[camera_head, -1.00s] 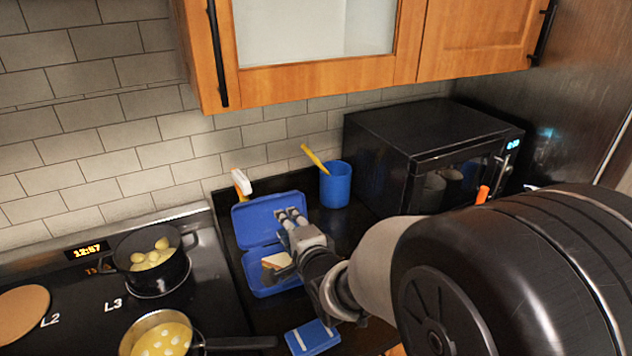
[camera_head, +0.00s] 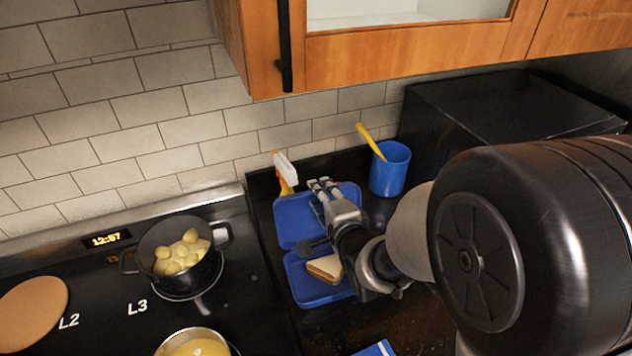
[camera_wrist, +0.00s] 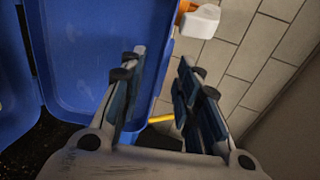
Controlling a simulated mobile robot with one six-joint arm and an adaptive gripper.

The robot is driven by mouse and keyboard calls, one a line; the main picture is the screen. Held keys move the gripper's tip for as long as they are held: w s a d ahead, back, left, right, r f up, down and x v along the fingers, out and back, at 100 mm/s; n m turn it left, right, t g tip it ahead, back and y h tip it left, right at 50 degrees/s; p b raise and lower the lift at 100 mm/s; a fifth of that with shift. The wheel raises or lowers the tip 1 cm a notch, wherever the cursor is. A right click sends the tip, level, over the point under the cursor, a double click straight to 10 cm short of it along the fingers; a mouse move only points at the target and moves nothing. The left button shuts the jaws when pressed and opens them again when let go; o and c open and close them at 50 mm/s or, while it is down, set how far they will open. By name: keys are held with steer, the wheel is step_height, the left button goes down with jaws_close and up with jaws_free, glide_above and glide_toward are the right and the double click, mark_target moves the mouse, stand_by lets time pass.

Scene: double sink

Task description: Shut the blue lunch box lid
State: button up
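The blue lunch box (camera_head: 312,291) stands open on the dark counter right of the stove, with a sandwich (camera_head: 325,268) in its base. Its lid (camera_head: 293,222) is raised at the back, its inner face towards me. It also shows at left in the wrist view (camera_wrist: 88,50). My gripper (camera_head: 322,186) is over the lid's upper right part in the head view. In the wrist view its two fingers (camera_wrist: 157,95) are apart with nothing held between them, and the left finger overlaps the lid's edge. I cannot tell whether it touches the lid.
A spray bottle (camera_head: 285,173) stands behind the lid. A blue cup (camera_head: 390,168) with a yellow utensil is to its right, beside the black microwave (camera_head: 500,105). A pot of potatoes (camera_head: 180,250) is on the stove at left. A blue item (camera_head: 375,349) lies in front.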

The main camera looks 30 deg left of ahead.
steer(key=shift+w+a, duration=0.2)
steer(key=shift+s, duration=0.1)
jaws_close()
stand_by(0.7)
